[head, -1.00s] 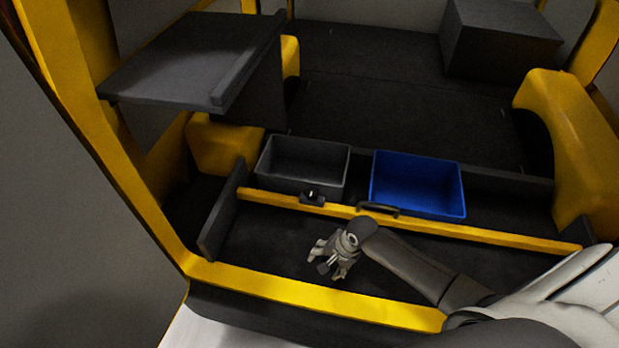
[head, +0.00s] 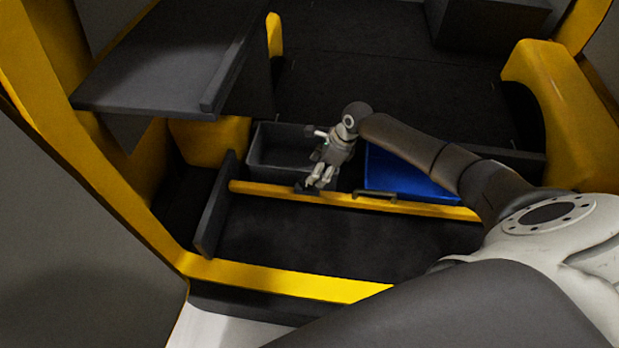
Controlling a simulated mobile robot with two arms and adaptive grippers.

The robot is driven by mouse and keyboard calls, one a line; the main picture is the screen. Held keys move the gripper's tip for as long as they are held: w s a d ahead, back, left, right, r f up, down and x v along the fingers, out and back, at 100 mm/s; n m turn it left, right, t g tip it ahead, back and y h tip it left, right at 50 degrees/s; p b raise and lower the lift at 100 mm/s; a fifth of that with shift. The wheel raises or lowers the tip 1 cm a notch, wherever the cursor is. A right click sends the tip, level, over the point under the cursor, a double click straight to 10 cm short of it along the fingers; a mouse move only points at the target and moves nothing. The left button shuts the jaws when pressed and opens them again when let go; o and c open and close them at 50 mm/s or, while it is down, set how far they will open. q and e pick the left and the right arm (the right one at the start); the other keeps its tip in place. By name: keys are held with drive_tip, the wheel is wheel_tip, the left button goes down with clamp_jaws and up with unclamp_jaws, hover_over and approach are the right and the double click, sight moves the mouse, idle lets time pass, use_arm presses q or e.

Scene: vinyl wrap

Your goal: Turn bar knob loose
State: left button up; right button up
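The yellow bar (head: 440,209) runs across the front of the dark cargo bed. A small black knob (head: 303,189) sits on the bar left of its middle, partly hidden by my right gripper. My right gripper (head: 320,181) comes in from the right and points down at the knob, with its fingertips right over or at it. I cannot tell whether the fingers touch the knob or close around it. My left gripper is not in view.
A grey bin (head: 268,150) and a blue bin (head: 395,175) stand behind the bar; my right arm crosses in front of the blue one. A black handle (head: 374,195) is on the bar right of the knob. A dark shelf (head: 165,65) overhangs at upper left.

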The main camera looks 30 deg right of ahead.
drive_tip(key=x, duration=0.6)
drive_tip(key=shift+w+a+f, duration=0.1)
drive_tip(key=shift+w+f, duration=0.05)
drive_tip(key=shift+f, duration=0.15)
drive_tip(key=shift+c, duration=0.3)
drive_tip(key=c, duration=1)
